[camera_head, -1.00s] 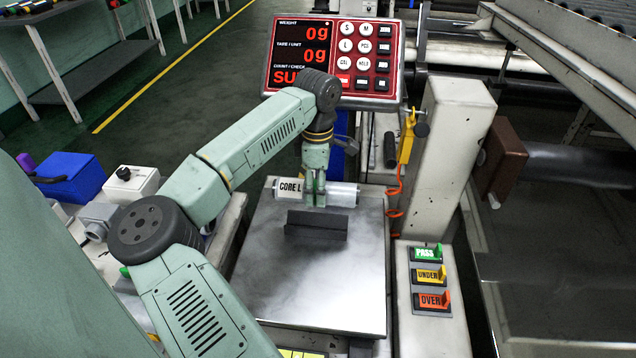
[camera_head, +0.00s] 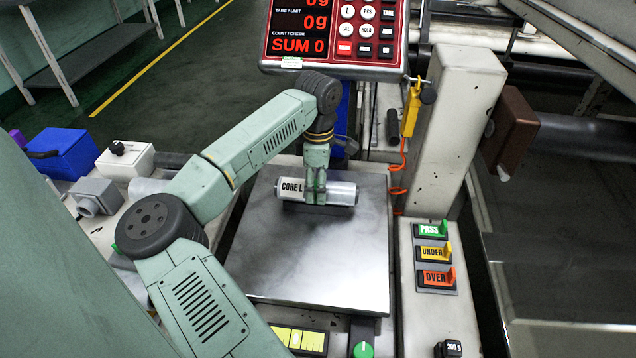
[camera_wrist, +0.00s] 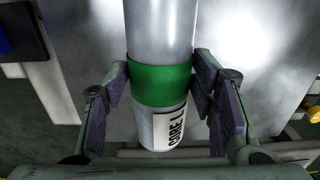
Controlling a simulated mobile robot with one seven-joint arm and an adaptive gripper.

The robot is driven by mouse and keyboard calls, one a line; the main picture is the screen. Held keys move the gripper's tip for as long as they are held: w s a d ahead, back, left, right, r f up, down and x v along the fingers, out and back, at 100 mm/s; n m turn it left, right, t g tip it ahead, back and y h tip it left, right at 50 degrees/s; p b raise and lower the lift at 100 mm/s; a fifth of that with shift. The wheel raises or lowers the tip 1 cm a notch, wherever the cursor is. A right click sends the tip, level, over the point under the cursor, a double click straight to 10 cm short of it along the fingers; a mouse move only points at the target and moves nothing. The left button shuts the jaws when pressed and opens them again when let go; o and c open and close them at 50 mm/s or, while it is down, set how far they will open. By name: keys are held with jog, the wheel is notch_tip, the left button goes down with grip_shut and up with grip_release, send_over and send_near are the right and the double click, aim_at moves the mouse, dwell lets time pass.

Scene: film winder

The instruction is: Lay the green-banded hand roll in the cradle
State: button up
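The hand roll (camera_head: 340,191) is a silver cylinder with a "CORE L" label at its left end. In the wrist view its green band (camera_wrist: 160,85) sits between the finger pads. My gripper (camera_head: 316,197) points down over the roll, and its pads (camera_wrist: 160,82) appear shut on it at the band. The dark cradle (camera_head: 293,207) is under the roll on the steel plate (camera_head: 320,265), mostly hidden by the roll. The roll lies level, crosswise, at or just above the cradle; contact cannot be told.
The red scale display (camera_head: 335,35) reads 0g. PASS, UNDER and OVER tabs (camera_head: 434,257) stand on the right. A pale post (camera_head: 455,130) with a yellow tool (camera_head: 411,108) and orange cord rises behind them. The plate's front is clear.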

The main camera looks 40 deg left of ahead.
jog(key=o, duration=0.4)
notch_tip(320, 180, up, 12)
jog(key=shift+w, duration=0.15)
dwell(0.5)
jog(key=shift+a, duration=0.1)
dwell(0.5)
